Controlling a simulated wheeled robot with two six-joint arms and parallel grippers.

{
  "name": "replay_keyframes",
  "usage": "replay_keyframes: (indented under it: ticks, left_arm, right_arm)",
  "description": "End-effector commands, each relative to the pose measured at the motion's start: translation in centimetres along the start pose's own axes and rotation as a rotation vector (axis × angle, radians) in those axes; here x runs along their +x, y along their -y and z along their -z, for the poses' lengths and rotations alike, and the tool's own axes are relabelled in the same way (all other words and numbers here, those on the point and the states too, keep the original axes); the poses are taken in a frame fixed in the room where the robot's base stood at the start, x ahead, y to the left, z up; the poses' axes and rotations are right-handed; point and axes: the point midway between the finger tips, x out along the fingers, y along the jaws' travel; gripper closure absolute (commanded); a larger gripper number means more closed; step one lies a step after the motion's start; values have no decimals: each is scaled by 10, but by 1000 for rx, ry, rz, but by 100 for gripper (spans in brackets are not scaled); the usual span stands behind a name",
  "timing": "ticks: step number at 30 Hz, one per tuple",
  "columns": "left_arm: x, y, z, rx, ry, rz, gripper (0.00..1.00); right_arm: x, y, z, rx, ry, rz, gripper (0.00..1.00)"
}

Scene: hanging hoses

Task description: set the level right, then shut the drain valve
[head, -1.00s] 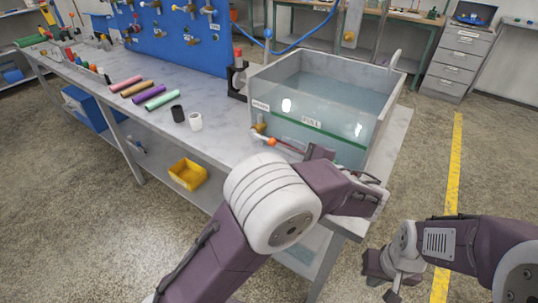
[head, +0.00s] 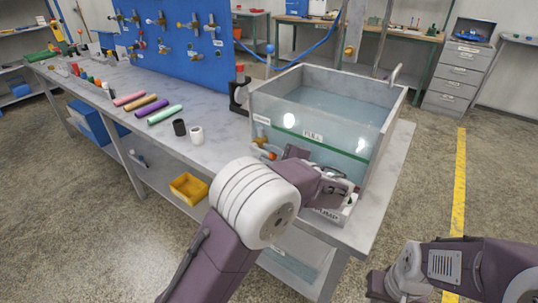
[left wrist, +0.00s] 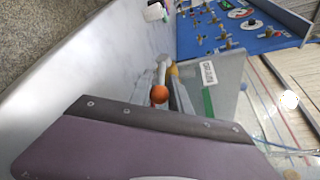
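The clear-walled tank (head: 380,120) holds water (head: 335,106). Its front carries a white label (head: 312,135) and a green line (head: 335,146); I cannot tell exactly how the water stands against it. The drain valve is low at the front left corner, with an orange ball (head: 272,156) on its lever. In the left wrist view the orange ball (left wrist: 159,94) and pale lever (left wrist: 162,72) show just beyond my purple gripper part. My right gripper (head: 376,284) is low at the right, mostly hidden.
A blue ball handle (head: 270,48) stands behind the tank, near a blue hose (head: 305,46). Left on the bench lie coloured tubes (head: 147,106) and black and white cups (head: 196,134). A yellow bin (head: 188,187) sits on the lower shelf. The floor at right is clear.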

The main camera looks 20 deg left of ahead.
Motion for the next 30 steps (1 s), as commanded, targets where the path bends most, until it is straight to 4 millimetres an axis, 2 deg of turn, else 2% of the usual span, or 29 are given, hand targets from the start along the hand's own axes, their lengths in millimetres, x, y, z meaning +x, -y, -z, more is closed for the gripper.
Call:
replay_keyframes:
  ticks: [1, 2, 30]
  left_arm:
    - [0, 0, 0, 0, 0, 0, 96]
    - [0, 0, 0, 0, 0, 0, 100]
    - [0, -1, 0, 1, 1, -2, 100]
  right_arm:
    - [0, 0, 0, 0, 0, 0, 100]
    - [0, 0, 0, 0, 0, 0, 100]
    - [0, 0, 0, 0, 0, 0, 100]
